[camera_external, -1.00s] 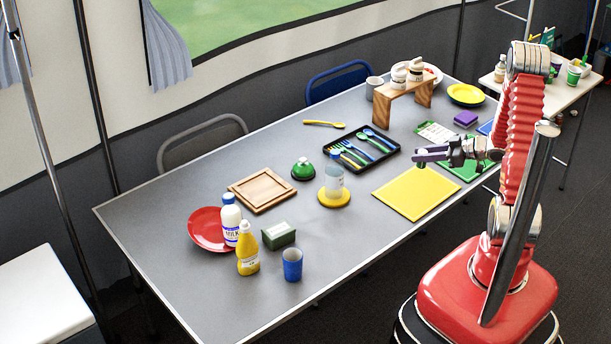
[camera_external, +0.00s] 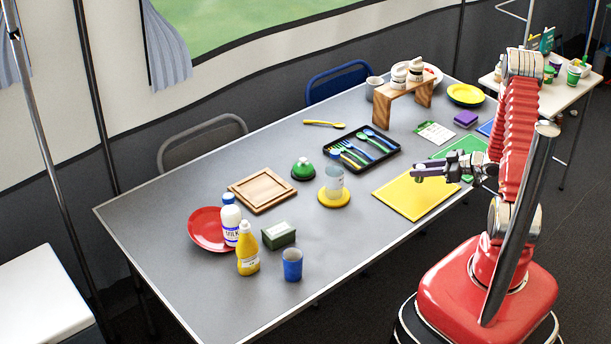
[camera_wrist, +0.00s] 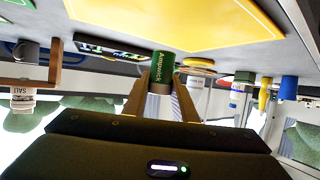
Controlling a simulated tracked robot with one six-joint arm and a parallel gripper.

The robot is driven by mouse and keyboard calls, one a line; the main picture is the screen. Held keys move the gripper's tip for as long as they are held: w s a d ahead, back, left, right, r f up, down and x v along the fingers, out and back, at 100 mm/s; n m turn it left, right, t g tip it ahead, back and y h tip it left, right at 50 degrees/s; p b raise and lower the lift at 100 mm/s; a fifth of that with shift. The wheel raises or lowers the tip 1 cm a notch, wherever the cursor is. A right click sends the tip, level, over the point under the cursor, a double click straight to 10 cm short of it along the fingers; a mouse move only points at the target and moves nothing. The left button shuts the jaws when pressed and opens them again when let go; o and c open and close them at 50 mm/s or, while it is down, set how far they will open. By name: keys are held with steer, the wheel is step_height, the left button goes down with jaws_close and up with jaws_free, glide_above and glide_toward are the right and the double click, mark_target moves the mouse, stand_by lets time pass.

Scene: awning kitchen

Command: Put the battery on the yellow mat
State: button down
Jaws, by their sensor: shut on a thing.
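The yellow mat (camera_external: 408,199) lies flat on the right part of the grey table, its near edge along the table's front. It also shows at the top of the upside-down wrist view (camera_wrist: 180,22). My gripper (camera_external: 418,175) reaches in from the right and appears over the mat in the external view.
A black cutlery tray (camera_external: 361,149) lies behind the mat. A clear cup (camera_external: 334,180) stands on a yellow round coaster (camera_external: 334,201) to the left. A green mat (camera_external: 465,153) lies right, partly behind my arm. A wooden stand (camera_external: 403,96) is at the back.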

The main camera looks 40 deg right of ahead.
mark_target(419, 178)
steer(key=shift+f, duration=1.9)
steer(key=shift+f, duration=0.1)
steer(key=c, duration=1.4)
jaws_free()
steer(key=shift+c, duration=0.2)
steer(key=v, duration=1.2)
steer(key=shift+d, duration=0.1)
